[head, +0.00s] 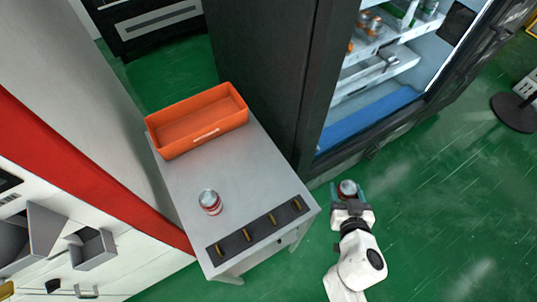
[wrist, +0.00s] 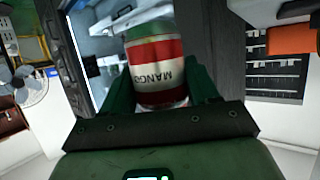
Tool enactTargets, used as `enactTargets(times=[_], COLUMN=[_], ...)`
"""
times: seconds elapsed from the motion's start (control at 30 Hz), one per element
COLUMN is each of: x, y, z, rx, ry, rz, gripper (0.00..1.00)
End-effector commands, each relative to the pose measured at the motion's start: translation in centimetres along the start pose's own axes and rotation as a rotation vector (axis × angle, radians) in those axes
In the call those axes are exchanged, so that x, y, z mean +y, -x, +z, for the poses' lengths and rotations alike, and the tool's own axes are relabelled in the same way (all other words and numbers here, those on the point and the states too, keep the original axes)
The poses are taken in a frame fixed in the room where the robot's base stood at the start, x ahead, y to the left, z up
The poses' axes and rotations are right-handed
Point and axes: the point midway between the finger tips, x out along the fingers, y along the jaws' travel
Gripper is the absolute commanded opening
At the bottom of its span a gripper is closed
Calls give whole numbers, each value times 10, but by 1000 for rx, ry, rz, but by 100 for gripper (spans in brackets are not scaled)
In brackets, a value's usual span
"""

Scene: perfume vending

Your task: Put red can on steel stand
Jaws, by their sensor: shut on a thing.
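My gripper (head: 348,196) is shut on a red can (head: 347,187) and holds it above the green floor, right of the table and in front of the fridge. In the wrist view the red can (wrist: 157,70) sits between the two fingers, with a red band, a white band reading MANGO upside down, and a greenish top. A grey metal table (head: 185,185), which looks like the steel stand, is at centre left in the head view. My gripper and the can are apart from it, beyond its right edge.
On the table are an orange bin (head: 200,118) at the back, another red and white can (head: 210,202), and a dark strip (head: 258,229) with brass pieces along the front. The open fridge (head: 372,105) stands behind.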

Motion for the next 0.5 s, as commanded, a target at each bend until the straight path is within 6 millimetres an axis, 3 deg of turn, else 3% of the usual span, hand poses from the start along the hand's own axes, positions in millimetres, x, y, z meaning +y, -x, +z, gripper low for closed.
enactTargets(times=[0.17, 0.27, 0.5], x=[-50, -86, -158], y=[-7, -1, 45], z=[-24, -42, -76], rx=[10, 11, 9], ry=[-15, -31, -74], rz=[22, 54, 154], gripper=[24, 24, 24])
